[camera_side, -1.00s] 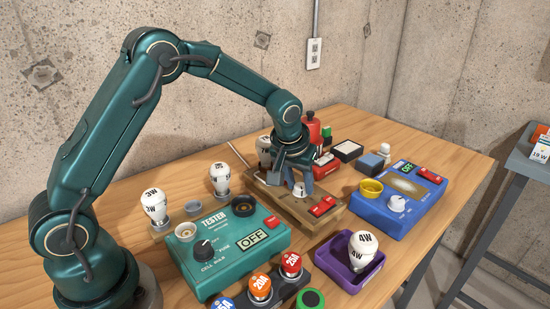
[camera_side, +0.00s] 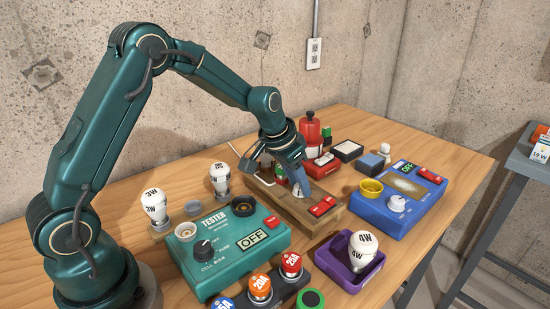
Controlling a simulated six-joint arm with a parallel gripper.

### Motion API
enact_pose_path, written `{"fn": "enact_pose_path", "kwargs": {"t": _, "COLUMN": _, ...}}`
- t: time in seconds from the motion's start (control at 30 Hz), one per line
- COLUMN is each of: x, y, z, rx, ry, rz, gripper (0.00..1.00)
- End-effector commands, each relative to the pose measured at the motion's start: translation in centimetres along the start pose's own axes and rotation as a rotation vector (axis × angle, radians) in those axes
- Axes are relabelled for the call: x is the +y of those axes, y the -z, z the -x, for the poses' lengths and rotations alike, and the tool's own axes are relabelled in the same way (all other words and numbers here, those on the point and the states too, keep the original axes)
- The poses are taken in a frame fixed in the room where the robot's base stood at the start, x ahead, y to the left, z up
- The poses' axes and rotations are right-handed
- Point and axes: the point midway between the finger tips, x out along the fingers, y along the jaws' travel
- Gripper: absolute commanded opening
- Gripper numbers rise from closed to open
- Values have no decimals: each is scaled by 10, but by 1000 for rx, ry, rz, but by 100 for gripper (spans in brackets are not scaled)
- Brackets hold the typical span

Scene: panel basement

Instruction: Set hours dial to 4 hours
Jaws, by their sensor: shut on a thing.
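My gripper (camera_side: 299,183) is low over the wooden panel (camera_side: 330,208) in the middle of the table, tilted to one side. Its fingers are shut on a small pale knob on the panel, mostly hidden between and behind them. I take it for the hours dial, but no marking or pointer on it can be read. Red displays (camera_side: 322,206) sit at the panel's right end; their digits are too small to read.
A teal tester box (camera_side: 225,262) stands in front left, a purple tray (camera_side: 340,282) with a 4W bulb (camera_side: 363,246) in front. A red bottle (camera_side: 311,134) stands behind my gripper.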

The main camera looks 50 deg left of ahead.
Motion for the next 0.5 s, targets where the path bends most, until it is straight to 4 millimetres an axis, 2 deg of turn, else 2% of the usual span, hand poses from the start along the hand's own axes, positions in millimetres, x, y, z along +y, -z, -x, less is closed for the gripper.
{"fn": "enact_pose_path", "kwargs": {"t": 0.27, "x": 0, "y": 0, "z": 0, "rx": -2, "ry": 0, "rz": -4, "gripper": 0}}
{"fn": "enact_pose_path", "kwargs": {"t": 0.3, "x": 0, "y": 0, "z": 0, "rx": -2, "ry": 0, "rz": -4, "gripper": 51}}
{"fn": "enact_pose_path", "kwargs": {"t": 0.33, "x": 0, "y": 0, "z": 0, "rx": -2, "ry": 0, "rz": -4, "gripper": 62}}
{"fn": "enact_pose_path", "kwargs": {"t": 0.37, "x": 0, "y": 0, "z": 0, "rx": -2, "ry": 0, "rz": -4, "gripper": 69}}
{"fn": "enact_pose_path", "kwargs": {"t": 0.5, "x": 0, "y": 0, "z": 0, "rx": -1, "ry": 0, "rz": -3, "gripper": 69}}
